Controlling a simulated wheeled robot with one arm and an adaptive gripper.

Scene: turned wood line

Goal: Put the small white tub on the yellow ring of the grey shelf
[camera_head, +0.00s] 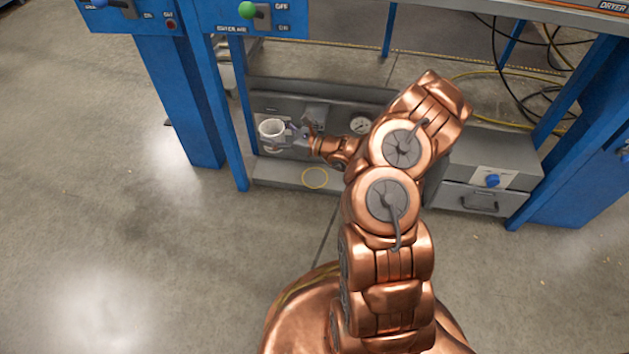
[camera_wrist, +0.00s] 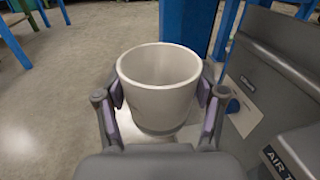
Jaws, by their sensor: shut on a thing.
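The small white tub (camera_head: 271,130) is held upright at the left end of the grey shelf in the head view. In the wrist view the tub (camera_wrist: 160,92) stands between both fingers, open at the top and empty as far as I see. My gripper (camera_head: 287,134) is shut on it, also seen in the wrist view (camera_wrist: 161,104). The yellow ring (camera_head: 315,178) is bare on the front ledge of the grey shelf (camera_head: 270,178), to the right of and nearer than the tub. Whether the tub touches anything below is hidden.
A gauge (camera_head: 361,124) and grey housings stand behind the shelf ledge. A grey box with a drawer (camera_head: 478,200) stands to the right. Blue posts (camera_head: 180,105) frame the left side. A blue knob (camera_wrist: 233,105) is close right of my gripper.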

